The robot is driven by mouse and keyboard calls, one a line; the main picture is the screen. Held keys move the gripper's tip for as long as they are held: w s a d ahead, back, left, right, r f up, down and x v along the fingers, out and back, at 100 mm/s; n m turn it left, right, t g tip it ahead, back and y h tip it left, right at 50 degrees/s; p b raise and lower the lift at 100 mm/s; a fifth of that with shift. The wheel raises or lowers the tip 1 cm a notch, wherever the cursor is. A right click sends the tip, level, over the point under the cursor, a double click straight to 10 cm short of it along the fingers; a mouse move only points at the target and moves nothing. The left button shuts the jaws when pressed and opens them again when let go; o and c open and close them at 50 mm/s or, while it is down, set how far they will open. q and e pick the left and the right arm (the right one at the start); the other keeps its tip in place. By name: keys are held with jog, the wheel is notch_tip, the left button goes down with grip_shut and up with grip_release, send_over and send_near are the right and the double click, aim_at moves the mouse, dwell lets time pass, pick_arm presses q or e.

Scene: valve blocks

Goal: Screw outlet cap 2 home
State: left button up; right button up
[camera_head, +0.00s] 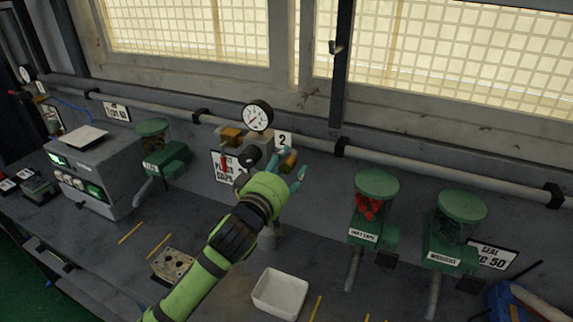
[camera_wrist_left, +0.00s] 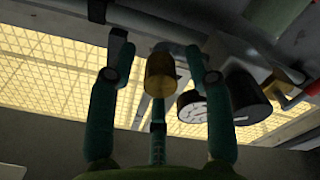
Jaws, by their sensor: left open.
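The valve block marked 2 (camera_head: 258,142) is mounted on the pipe along the back wall, with a round pressure gauge (camera_head: 257,116) on top. A brass cap (camera_head: 289,160) shows at its right side, partly hidden by my left gripper (camera_head: 295,163). In the left wrist view the brass cap (camera_wrist_left: 160,74) lies between the spread teal fingers of my left gripper (camera_wrist_left: 160,62). The fingers are open, with visible gaps on both sides of the cap. How far the cap is threaded cannot be seen. My right gripper is not in view.
A white tray (camera_head: 280,294) and a drilled block (camera_head: 173,265) lie on the bench below. Green-lidded dispensers (camera_head: 377,184) stand to the right. A grey instrument box (camera_head: 97,175) stands at the left.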

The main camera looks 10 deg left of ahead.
pick_arm(q)
grip_shut()
jog(key=shift+m, duration=0.3)
